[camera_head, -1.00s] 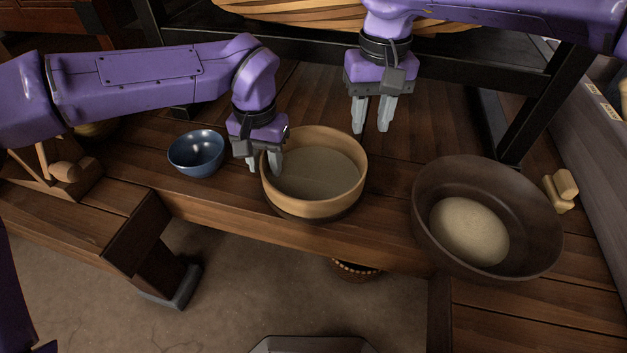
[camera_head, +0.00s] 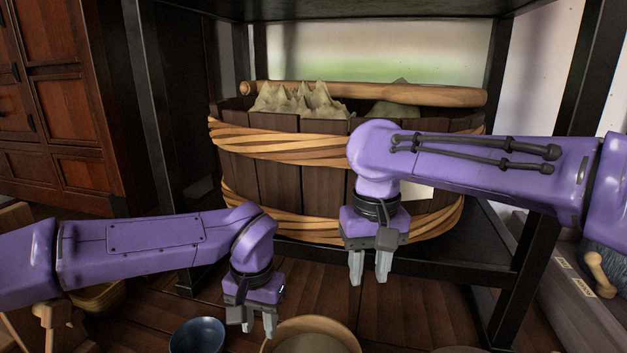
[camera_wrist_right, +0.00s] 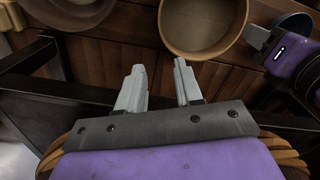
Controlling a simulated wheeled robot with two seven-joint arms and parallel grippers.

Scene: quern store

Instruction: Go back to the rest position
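My left gripper (camera_head: 258,320) is low on the left in the head view, just left of the wooden sieve-like round vessel (camera_head: 312,326), with its fingers apart and nothing between them. My right gripper (camera_head: 369,268) hangs in front of the large wooden tub (camera_head: 275,180), fingers apart and empty. At that view's right edge is part of my left gripper (camera_wrist_right: 258,36).
A blue bowl (camera_head: 198,336) stands left of the round vessel, cut by the frame's bottom. A brown bowl shows in the right wrist view (camera_wrist_right: 68,12). A dark frame (camera_head: 440,262) surrounds the tub. A wooden cabinet (camera_head: 70,110) stands at left.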

